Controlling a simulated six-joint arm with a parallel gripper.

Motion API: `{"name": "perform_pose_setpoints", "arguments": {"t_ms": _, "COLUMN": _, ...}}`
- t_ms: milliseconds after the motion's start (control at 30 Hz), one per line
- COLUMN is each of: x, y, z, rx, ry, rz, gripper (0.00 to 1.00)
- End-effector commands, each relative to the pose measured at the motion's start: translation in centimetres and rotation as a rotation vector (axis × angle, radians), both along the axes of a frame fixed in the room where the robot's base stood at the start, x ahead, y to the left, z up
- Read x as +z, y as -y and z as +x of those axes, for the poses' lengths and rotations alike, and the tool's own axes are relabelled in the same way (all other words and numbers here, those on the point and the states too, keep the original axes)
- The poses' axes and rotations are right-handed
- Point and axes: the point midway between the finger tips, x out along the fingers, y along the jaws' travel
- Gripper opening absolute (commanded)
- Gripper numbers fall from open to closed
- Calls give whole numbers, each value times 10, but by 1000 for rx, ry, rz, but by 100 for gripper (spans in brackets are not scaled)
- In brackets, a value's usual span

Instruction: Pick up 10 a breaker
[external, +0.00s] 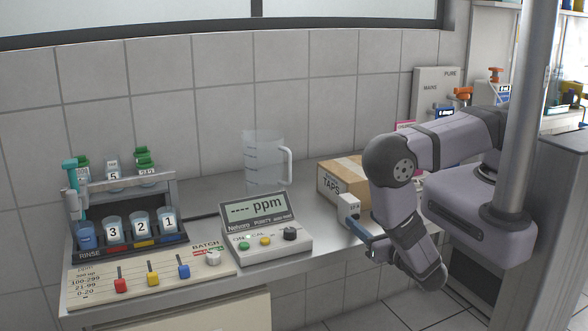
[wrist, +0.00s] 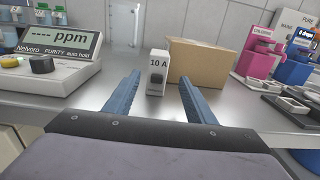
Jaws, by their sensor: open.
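The 10 A breaker (wrist: 157,72) is a small upright block, white with a grey front and marked "10 A", standing on the metal counter.
A cardboard box (wrist: 210,62) stands close behind and right of the breaker. A ppm meter (external: 265,238) is to the left, with a clear jug (external: 264,160) behind it. Farther left is a rack of numbered cups (external: 120,198). Pink and blue containers (wrist: 262,50) stand right of the box.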

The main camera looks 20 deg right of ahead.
Motion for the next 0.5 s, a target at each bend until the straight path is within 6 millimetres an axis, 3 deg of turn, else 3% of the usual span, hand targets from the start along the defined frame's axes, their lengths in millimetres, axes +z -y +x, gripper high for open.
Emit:
{"name": "perform_pose_setpoints", "arguments": {"t_ms": 267, "x": 0, "y": -1, "z": 4, "rx": -1, "ry": 0, "rz": 1, "gripper": 50}}
{"name": "perform_pose_setpoints", "arguments": {"t_ms": 500, "x": 1, "y": -2, "z": 24, "rx": -6, "ry": 0, "rz": 1, "gripper": 50}}
